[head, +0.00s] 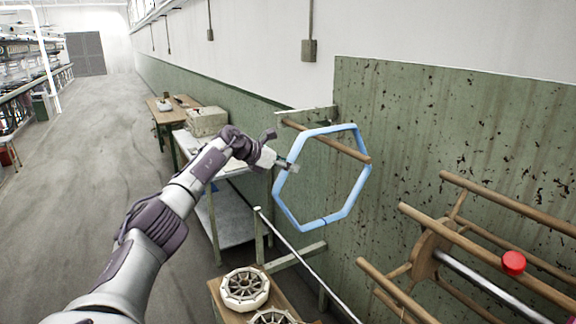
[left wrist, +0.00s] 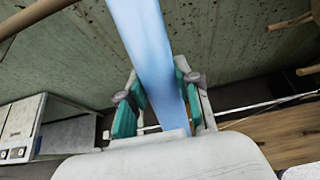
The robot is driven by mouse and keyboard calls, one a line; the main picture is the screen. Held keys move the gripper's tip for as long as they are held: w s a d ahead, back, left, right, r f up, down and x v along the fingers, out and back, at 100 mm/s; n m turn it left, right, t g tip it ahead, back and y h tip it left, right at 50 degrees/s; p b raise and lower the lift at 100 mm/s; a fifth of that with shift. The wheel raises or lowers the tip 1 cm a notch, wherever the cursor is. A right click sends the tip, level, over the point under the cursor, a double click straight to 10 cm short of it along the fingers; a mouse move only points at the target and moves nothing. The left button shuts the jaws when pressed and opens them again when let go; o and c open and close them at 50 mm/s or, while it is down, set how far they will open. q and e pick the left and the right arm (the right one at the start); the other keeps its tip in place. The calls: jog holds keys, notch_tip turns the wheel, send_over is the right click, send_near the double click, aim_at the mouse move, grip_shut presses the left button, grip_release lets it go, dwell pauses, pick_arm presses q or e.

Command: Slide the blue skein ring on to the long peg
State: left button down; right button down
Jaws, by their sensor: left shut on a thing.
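The blue skein ring (head: 281,205) is a large hexagon held upright in the air by the green wall. My left gripper (head: 290,167) is shut on its left side. In the left wrist view the blue bar (left wrist: 150,50) runs between the teal finger pads (left wrist: 157,108). The long wooden peg (head: 336,146) juts from a wall bracket (head: 306,113) and crosses the ring's opening in the head view. Its tip overlaps the ring's right side. I cannot tell for sure whether the ring is around the peg or just in line with it. My right gripper is out of view.
A wooden reel frame with a red knob (head: 513,263) stands at the right. A metal rail (head: 300,258) runs below the ring. A bench with round wheel-like parts (head: 245,287) is at the bottom. Tables line the wall behind; the aisle floor (head: 90,150) at left is clear.

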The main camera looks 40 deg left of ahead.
pick_arm(q)
jog(key=shift+f+b, duration=0.3)
jog(key=shift+f, duration=0.3)
